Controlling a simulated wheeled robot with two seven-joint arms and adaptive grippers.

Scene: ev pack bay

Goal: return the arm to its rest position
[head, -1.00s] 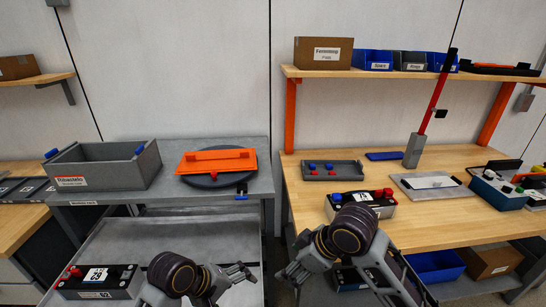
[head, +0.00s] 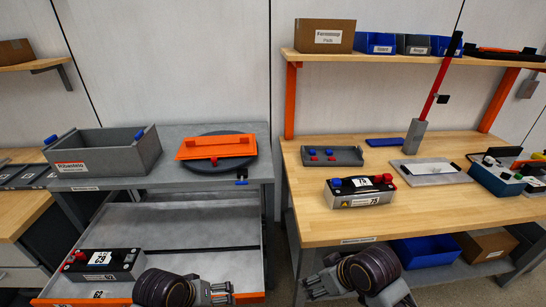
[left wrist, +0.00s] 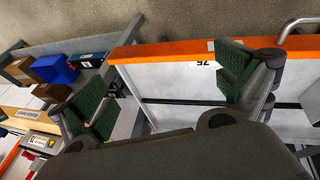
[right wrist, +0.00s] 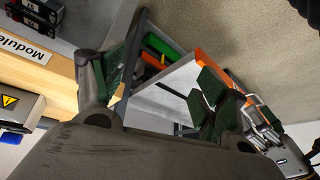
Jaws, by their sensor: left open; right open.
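My right gripper (head: 318,284) is low in front of the wooden bench (head: 430,215), its jaws apart and empty. In the right wrist view its green-padded fingers (right wrist: 163,85) stand wide apart with nothing between them. My left gripper (head: 222,291) is at the bottom of the head view, by the orange front edge of the pulled-out grey drawer (head: 195,265). In the left wrist view its green-padded fingers (left wrist: 165,92) are wide apart and empty. Both forearms are mostly out of frame.
A battery module (head: 360,190) sits on the bench, and another (head: 100,265) lies in the drawer beside my left arm. A grey bin (head: 105,155) and an orange part on a dark disc (head: 217,168) stand on the grey cart. A blue bin (head: 425,250) is under the bench.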

